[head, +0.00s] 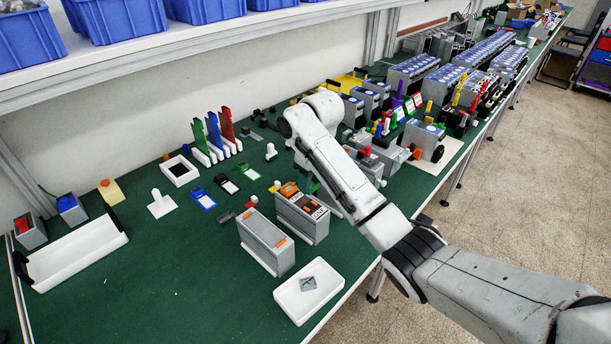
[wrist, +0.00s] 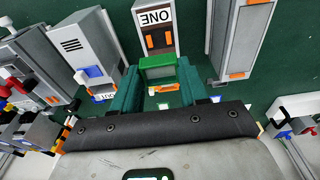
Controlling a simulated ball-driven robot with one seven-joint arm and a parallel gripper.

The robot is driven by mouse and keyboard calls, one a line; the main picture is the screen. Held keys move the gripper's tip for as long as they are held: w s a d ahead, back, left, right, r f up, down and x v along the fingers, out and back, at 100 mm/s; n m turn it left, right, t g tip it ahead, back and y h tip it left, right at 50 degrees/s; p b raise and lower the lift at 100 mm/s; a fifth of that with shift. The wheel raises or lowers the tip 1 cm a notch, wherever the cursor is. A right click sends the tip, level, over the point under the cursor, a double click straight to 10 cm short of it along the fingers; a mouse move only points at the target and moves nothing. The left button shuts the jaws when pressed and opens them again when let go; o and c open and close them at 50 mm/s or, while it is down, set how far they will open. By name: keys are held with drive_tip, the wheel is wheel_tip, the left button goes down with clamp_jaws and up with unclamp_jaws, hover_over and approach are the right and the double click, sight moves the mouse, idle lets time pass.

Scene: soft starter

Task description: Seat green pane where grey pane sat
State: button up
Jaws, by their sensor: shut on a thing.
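In the wrist view, my gripper (wrist: 157,85) is shut on the green pane (wrist: 158,68), which sits between its two teal fingers. In the head view, my arm mostly hides the gripper. The grey unit marked ONE (head: 302,214) stands upright on the bench; its label and dark brown-orange front (wrist: 159,38) show just beyond the green pane in the wrist view. I cannot tell whether the pane touches it. A grey pane (head: 308,283) lies flat in a white tray (head: 283,300) near the bench's front edge.
Another grey unit (head: 265,243) stands left of the ONE unit. Blue (head: 203,199), black (head: 228,184) and green (head: 248,172) framed pieces lie behind. Crowded grey devices (head: 385,150) stand to the right. The green bench around the long white tray (head: 75,250) is largely clear.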

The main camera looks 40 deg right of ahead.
sight(312, 184)
drive_tip(key=shift+f+b, duration=2.2)
drive_tip(key=shift+b, duration=0.1)
drive_tip(key=shift+f, duration=0.65)
drive_tip(key=shift+s+f+p, duration=0.1)
drive_tip(key=shift+f+p, duration=0.2)
drive_tip(key=shift+p, duration=0.15)
drive_tip(key=o, duration=1.6)
drive_tip(key=shift+r, duration=0.1)
drive_tip(key=shift+r+p, duration=2.3)
drive_tip(key=shift+r, duration=1.1)
